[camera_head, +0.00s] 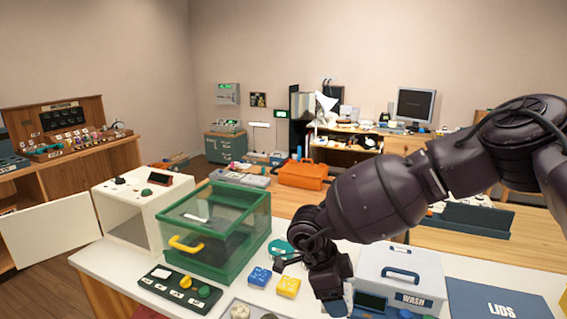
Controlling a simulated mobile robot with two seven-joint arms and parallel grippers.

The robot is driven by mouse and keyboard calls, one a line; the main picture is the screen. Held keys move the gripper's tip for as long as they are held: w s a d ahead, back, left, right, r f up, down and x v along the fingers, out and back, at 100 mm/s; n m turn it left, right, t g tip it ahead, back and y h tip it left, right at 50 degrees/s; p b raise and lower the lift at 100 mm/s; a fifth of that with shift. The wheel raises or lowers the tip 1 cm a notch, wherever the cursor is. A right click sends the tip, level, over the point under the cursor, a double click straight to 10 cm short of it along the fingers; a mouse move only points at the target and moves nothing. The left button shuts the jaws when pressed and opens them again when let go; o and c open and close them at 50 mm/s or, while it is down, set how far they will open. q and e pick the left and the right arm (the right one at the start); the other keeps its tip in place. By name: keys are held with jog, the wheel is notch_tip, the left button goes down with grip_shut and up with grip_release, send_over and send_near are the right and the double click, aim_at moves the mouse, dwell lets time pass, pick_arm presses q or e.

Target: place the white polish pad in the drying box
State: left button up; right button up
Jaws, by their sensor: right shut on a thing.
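My right gripper (335,296) points down over the white table, left of the white WASH box. A cream round piece (240,312) sits in a grey tray at the bottom, cut off by the frame. A clear box with green edges (254,236) and a yellow handle stands left of my gripper. A white box (122,213) with its door open stands further left. No readable label shows which is the drying box. My left gripper is out of view.
A blue block (259,277) and a yellow block (288,286) lie close left of my right gripper. A dark button panel (180,289) lies before the clear box. The WASH box (402,274) and a blue LIDS mat (495,302) are to the right.

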jog(key=shift+w+a+f+n+t, duration=0.1)
jog(key=shift+w+f+n+t, duration=0.1)
jog(key=shift+n, duration=0.3)
jog(key=shift+w+a+f+n+t, duration=0.1)
jog(key=shift+w+n, duration=0.05)
jog(key=shift+n, duration=0.35)
jog(key=shift+w+a+f+n+t, duration=0.15)
jog(key=shift+n+t, duration=0.15)
jog(key=shift+n, duration=0.6)
jog(key=shift+n+t, duration=0.5)
jog(key=shift+n, duration=0.6)
jog(key=shift+s+n+t+y, duration=0.25)
jog(key=shift+n+t+y, duration=0.05)
jog(key=shift+n, duration=0.7)
jog(key=n, duration=0.2)
jog(key=d+n+t+y, duration=0.1)
jog(key=n, duration=0.1)
jog(key=shift+s, duration=0.1)
jog(key=n, duration=0.2)
jog(key=n+y, duration=0.1)
jog(key=shift+s+d+t, duration=0.35)
jog(key=shift+d+t, duration=0.05)
jog(key=s+d+f+n+y, duration=0.1)
jog(key=s+d+n, duration=0.4)
jog(key=d, duration=0.3)
jog(key=shift+s+d+y, duration=0.3)
jog(key=shift+d+y, duration=0.1)
